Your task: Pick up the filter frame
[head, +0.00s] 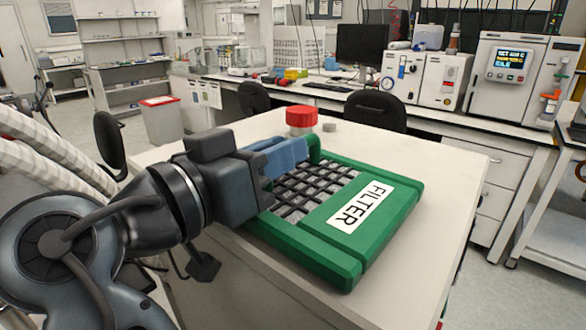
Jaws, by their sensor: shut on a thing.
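The filter frame (390,222) is a flat green frame with a dark grid inside and a white label reading FILTER. In the head view it is over the white table (437,172), right of my arm. My gripper (290,160) reaches in from the left and is shut on the frame's far left part, where a green bar shows beside the blue-grey fingers. The fingertips are partly hidden. I cannot tell whether the frame rests on the table or is slightly above it.
A red-lidded container (301,120) and a small grey disc (329,127) stand on the table behind the frame. Dark chairs (375,109) are beyond the table. A back bench holds a monitor (361,45) and instruments (505,68). The table's right side is clear.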

